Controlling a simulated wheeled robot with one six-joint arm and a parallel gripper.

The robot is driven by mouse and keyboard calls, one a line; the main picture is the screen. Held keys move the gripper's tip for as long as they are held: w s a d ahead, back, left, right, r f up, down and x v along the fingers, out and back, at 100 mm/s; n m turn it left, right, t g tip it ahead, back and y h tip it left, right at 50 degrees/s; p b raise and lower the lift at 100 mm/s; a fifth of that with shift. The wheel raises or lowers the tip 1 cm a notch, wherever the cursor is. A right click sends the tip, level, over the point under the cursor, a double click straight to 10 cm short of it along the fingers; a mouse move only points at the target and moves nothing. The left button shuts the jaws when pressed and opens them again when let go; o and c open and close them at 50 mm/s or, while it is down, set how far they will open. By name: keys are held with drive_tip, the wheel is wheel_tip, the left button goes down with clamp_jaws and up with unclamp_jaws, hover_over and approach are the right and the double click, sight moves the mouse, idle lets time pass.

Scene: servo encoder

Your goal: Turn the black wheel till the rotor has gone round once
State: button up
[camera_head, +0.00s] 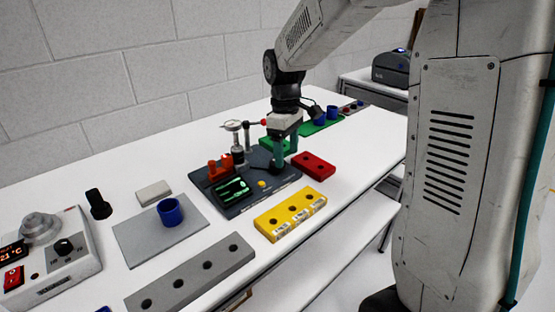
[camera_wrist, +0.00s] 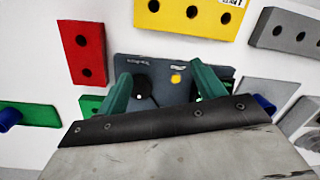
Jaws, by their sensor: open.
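The dark test plate (camera_head: 232,208) lies on the white bench and carries a small screen with green marks (camera_head: 233,189) and a yellow button (camera_head: 262,184). My gripper (camera_head: 282,158) is over the plate's right part, pointing down. In the wrist view the black wheel (camera_wrist: 143,87) shows between the open green fingers (camera_wrist: 163,76), nearer the left finger, which partly overlaps it. The wheel has a small pale dot. I cannot tell whether a finger touches it. In the head view my gripper largely hides the wheel. I cannot pick out the rotor for certain.
A dial gauge on a stand (camera_head: 236,128) and red clamps (camera_head: 221,166) stand close left of my gripper. A red block (camera_head: 313,166) and a yellow block (camera_head: 283,222) lie right and in front. A grey plate with a blue cup (camera_head: 170,211) is further left.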

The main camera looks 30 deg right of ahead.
drive_tip(key=w+n, duration=0.1)
drive_tip(key=w, duration=0.1)
drive_tip(key=w+n, duration=0.2)
drive_tip(key=w+d+n+t, duration=0.1)
drive_tip(key=w, duration=0.2)
drive_tip(key=shift+r, duration=0.1)
drive_tip(key=shift+n, duration=0.8)
wheel_tip(320, 180, down, 8)
drive_tip(key=shift+r, duration=0.15)
drive_tip(key=c, duration=1)
